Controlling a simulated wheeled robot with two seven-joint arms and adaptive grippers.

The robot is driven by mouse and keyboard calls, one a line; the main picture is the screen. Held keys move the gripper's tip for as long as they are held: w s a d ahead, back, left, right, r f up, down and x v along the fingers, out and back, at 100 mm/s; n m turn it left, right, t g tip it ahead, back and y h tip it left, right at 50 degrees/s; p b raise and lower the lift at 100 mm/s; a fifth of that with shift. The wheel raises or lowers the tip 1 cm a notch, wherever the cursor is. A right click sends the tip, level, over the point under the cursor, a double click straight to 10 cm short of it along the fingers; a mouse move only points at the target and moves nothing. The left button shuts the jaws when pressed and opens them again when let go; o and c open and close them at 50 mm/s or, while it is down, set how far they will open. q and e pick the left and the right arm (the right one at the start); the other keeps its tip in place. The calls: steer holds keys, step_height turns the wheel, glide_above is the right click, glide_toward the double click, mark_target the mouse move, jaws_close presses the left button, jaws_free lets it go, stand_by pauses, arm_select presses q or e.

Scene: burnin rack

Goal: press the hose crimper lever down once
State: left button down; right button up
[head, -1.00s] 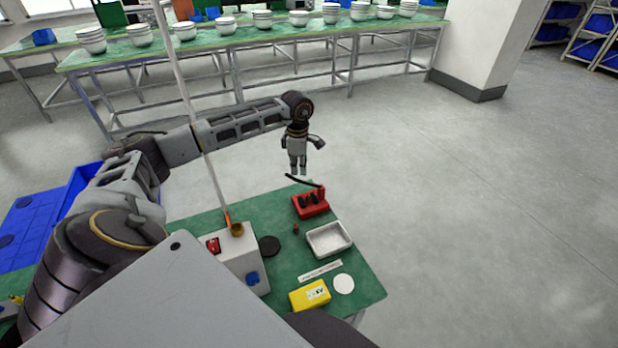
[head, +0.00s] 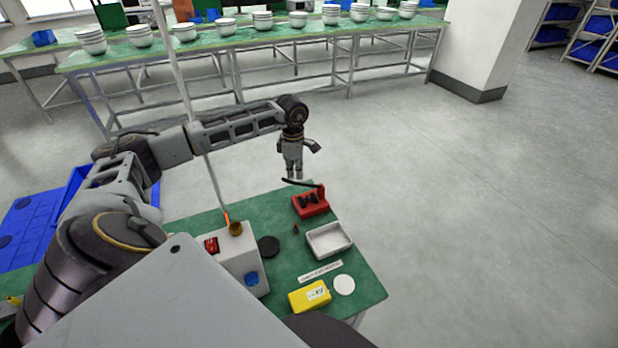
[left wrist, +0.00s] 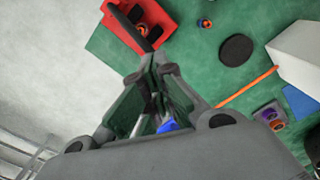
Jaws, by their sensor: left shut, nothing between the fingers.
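The hose crimper (head: 311,206) is a red block with black dies on the green table. Its black lever (head: 305,184) reaches left from a red post, its free end raised above the table. My left gripper (head: 292,178) points down with its fingers shut and empty, at the free end of the lever. In the left wrist view the red crimper (left wrist: 166,12) is at the top, and the dark lever end lies just beyond the fingertips (left wrist: 150,62). I cannot tell whether the fingertips touch the lever. My right gripper is not in view.
A white tray (head: 348,248), a yellow box (head: 299,301), a white disc (head: 344,285) and a black disc (head: 269,247) are on the table. A light grey box (head: 240,262) stands to the left. Open floor lies behind the crimper.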

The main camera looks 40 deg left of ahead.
arm_select(q)
steer(key=shift+s+a+f, duration=0.15)
steer(key=shift+s+f, duration=0.15)
steer(key=shift+f, duration=0.1)
stand_by(0.3)
steer(key=shift+s+a+f+b, duration=0.25)
steer(key=shift+s+f+b, duration=0.25)
steer(key=shift+f+b, duration=0.35)
steer(key=shift+s+f, duration=0.1)
steer(key=shift+f, duration=0.2)
steer(key=shift+s+a+f+b, duration=0.15)
steer(key=shift+s+f+b, duration=0.05)
steer(key=shift+f+b, duration=0.35)
steer(key=shift+s+a+f+b, duration=0.1)
steer(key=shift+s+f+b, duration=0.1)
steer(key=shift+f+b, duration=0.3)
steer(key=shift+s+f, duration=0.1)
steer(key=shift+f, duration=0.05)
stand_by(0.4)
steer(key=shift+f, duration=0.3)
